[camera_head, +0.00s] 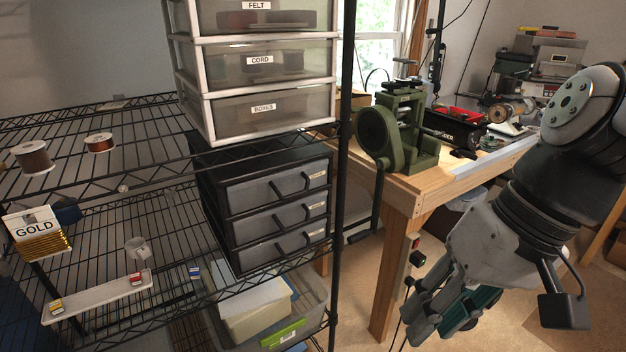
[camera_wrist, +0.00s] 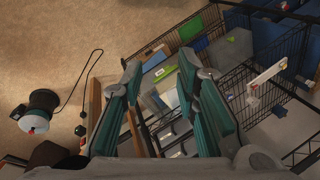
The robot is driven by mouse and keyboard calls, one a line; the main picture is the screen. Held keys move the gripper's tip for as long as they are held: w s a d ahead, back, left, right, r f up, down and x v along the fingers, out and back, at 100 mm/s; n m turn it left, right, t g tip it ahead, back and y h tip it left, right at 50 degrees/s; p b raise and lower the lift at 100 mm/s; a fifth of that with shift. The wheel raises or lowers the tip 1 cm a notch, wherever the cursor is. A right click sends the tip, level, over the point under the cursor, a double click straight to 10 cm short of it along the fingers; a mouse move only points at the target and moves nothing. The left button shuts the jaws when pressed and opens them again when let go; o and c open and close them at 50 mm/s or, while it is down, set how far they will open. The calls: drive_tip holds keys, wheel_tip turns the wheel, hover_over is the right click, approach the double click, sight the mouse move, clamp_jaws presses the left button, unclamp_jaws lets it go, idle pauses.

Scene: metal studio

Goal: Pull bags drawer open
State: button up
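A black drawer unit (camera_head: 266,205) with three grey-fronted drawers stands on the wire rack in the head view. Each drawer has a dark bar handle and a small label at its right end, too small to read: the top drawer (camera_head: 262,194), the middle drawer (camera_head: 264,225) and the bottom drawer (camera_head: 266,256). All three look closed. I cannot tell which one is the bags drawer. My gripper (camera_head: 437,318) is to the right of the unit and lower, apart from it, pointing down. In the wrist view my gripper (camera_wrist: 160,70) has its teal-sided fingers spread, with nothing held.
A white drawer unit (camera_head: 262,68) labelled FELT, CORD and BOXES sits above the black one. The rack's black post (camera_head: 344,140) stands at its right front. A wooden workbench (camera_head: 440,185) with a green machine (camera_head: 400,135) is behind. A clear bin (camera_head: 312,290) sits below.

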drive_tip(key=w+a+f+g+y+b, duration=0.2)
drive_tip(key=w+a+f+y+b, duration=0.35)
drive_tip(key=w, duration=0.25)
drive_tip(key=w+d+f+t+y+b, duration=0.1)
drive_tip(key=w+f+t+y+b, duration=0.2)
drive_tip(key=w, duration=0.5)
drive_tip(key=w+f+m+y+b, duration=0.1)
drive_tip(key=w+f+y+b, duration=0.35)
drive_tip(key=w, duration=0.25)
drive_tip(key=w+d+f+t+y+b, duration=0.1)
drive_tip(key=w+f+t+y+b, duration=0.2)
drive_tip(key=w, duration=0.5)
drive_tip(key=f+b+x, duration=0.1)
drive_tip(key=f+x, duration=0.1)
drive_tip(key=x, duration=1.1)
drive_tip(key=shift+a+h, duration=0.4)
drive_tip(key=shift+a, duration=0.25)
clamp_jaws()
